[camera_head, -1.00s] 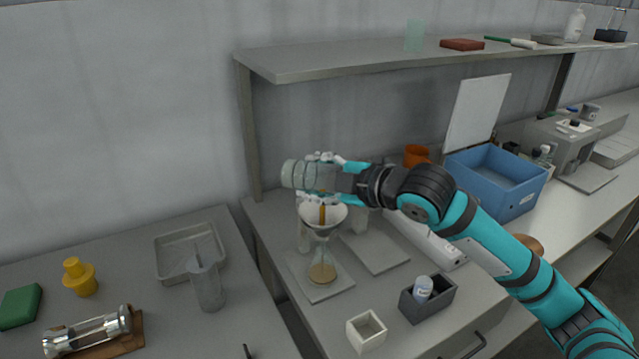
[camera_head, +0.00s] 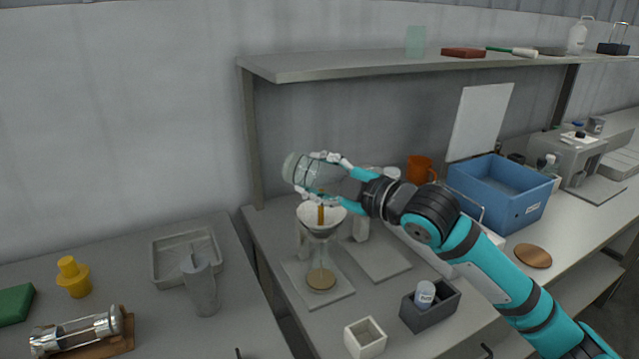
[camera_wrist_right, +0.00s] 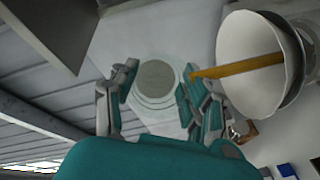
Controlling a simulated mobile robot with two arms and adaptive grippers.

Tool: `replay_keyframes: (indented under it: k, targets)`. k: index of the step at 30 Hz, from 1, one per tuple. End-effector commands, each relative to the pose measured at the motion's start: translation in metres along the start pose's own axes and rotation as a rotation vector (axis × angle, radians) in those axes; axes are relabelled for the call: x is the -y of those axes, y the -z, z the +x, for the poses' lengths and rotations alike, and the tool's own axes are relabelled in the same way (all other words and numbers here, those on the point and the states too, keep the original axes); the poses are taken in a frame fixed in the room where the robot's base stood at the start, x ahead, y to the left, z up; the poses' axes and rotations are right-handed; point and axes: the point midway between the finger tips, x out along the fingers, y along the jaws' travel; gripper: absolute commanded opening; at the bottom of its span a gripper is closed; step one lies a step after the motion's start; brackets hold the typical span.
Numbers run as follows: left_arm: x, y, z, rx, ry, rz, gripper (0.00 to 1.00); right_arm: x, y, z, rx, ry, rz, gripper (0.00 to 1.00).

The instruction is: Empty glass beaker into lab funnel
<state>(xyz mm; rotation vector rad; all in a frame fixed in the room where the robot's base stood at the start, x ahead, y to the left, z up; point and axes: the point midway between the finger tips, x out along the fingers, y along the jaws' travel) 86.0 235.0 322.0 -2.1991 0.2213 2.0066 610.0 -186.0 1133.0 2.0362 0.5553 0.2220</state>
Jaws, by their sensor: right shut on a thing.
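My right gripper (camera_head: 330,178) is shut on a clear glass beaker (camera_head: 301,169). The beaker lies tipped well over on its side, above the funnel. The beaker and fingers also show in the right wrist view (camera_wrist_right: 155,78). A white lab funnel (camera_head: 308,215) sits in the neck of a clear flask (camera_head: 318,255). An amber streak (camera_head: 321,214), which looks like a pouring stream, runs down into the funnel; it also shows in the wrist view (camera_wrist_right: 240,66). Amber liquid (camera_head: 321,279) lies at the flask's bottom. My left gripper is out of view.
The flask stands on a pale plate (camera_head: 337,294). A white open box (camera_head: 365,338) and a grey holder (camera_head: 430,312) with a small bottle stand in front. A blue bin (camera_head: 520,207) is at right. A shelf (camera_head: 350,66) runs above the beaker.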

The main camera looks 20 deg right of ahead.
Motion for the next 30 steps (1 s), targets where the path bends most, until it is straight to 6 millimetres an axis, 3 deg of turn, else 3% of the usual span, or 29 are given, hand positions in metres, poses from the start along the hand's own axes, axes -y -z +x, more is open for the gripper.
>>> replay_keyframes:
  k: [15, 30]
  targets:
    - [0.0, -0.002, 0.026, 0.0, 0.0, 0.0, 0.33, -0.001, -0.002, 0.005, -0.059, -0.092, 0.038, 0.07]
    - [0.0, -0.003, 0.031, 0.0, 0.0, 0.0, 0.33, -0.004, -0.002, 0.005, -0.076, -0.12, 0.049, 0.07]
